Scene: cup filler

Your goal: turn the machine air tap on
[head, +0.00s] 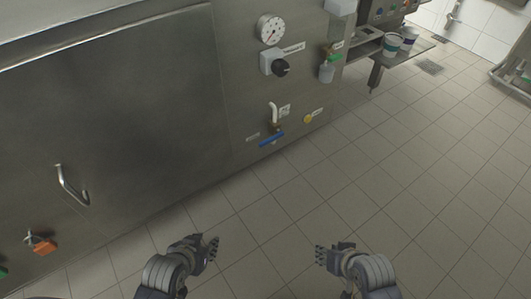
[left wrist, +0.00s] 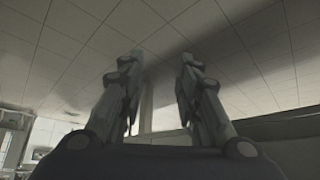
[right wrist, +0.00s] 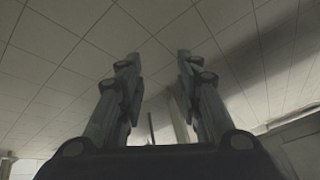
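A tap with a blue lever (head: 271,138) sits low on the steel machine's front panel, under a short bent pale pipe (head: 273,112). The lever lies slanted, crosswise to the pipe. A small white tag is beside the pipe, its text too small to read. Another small fitting with a green part (head: 331,54) sits higher at right; I cannot tell from the labels which tap is the air tap. My left gripper (head: 212,247) is open and empty, below and left of the blue lever and apart from it. My right gripper (head: 322,256) is open and empty over the floor.
A pressure gauge (head: 270,29) and black knob (head: 281,67) are above the blue lever. A door handle (head: 70,186) and orange handle (head: 40,243) are at left. Cups (head: 392,45) stand on a shelf. The tiled floor is clear.

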